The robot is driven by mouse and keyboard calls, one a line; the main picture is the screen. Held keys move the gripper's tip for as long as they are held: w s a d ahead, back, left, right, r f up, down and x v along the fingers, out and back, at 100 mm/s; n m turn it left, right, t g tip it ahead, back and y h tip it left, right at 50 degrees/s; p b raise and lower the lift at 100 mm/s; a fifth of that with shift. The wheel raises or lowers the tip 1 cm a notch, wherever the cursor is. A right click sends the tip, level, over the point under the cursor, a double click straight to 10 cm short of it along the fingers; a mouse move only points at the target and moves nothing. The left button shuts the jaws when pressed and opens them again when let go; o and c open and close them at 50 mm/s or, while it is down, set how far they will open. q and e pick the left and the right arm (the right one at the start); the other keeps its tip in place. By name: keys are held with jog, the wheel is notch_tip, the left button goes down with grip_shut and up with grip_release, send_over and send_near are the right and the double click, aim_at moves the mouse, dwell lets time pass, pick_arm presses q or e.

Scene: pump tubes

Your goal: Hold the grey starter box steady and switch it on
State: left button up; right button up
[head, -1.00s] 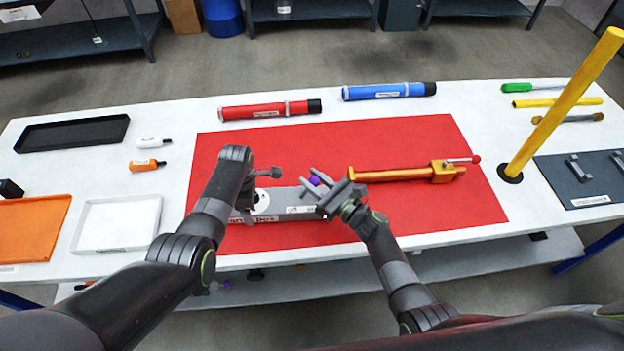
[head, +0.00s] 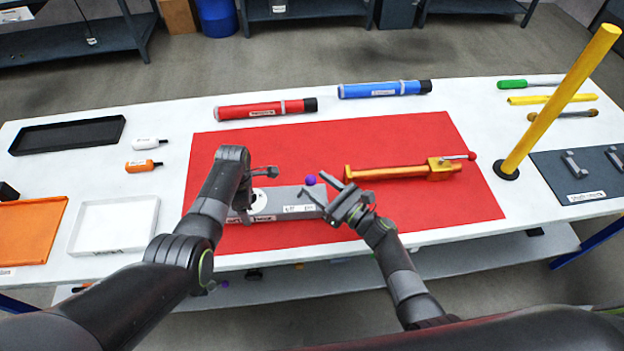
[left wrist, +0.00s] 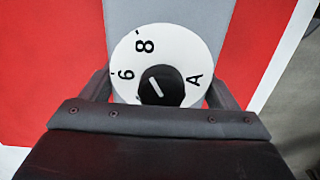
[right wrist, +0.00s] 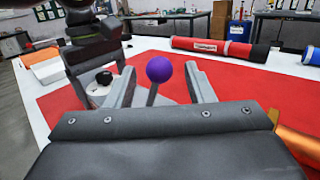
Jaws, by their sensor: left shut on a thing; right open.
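The grey starter box (head: 285,205) lies on the red mat. Its white dial (left wrist: 158,60) has a black centre knob (left wrist: 162,88). My left gripper (head: 255,196) is shut across the box at the dial end, with a finger on either side of the dial in the left wrist view. A lever with a purple ball (head: 310,180) stands at the box's right end. My right gripper (head: 344,190) is open, just right of the ball. In the right wrist view the purple ball (right wrist: 159,69) appears between its fingers; I see no finger touching it.
An orange pump-like tool (head: 390,172) lies right of my right gripper. Red (head: 265,109) and blue (head: 384,90) tubes lie behind. A yellow post (head: 560,100) stands at right. The red mat (head: 400,140) is bare between the tubes and the box.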

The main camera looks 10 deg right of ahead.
jog(key=v, duration=0.9)
pick_arm(q)
jog(key=o, duration=1.3)
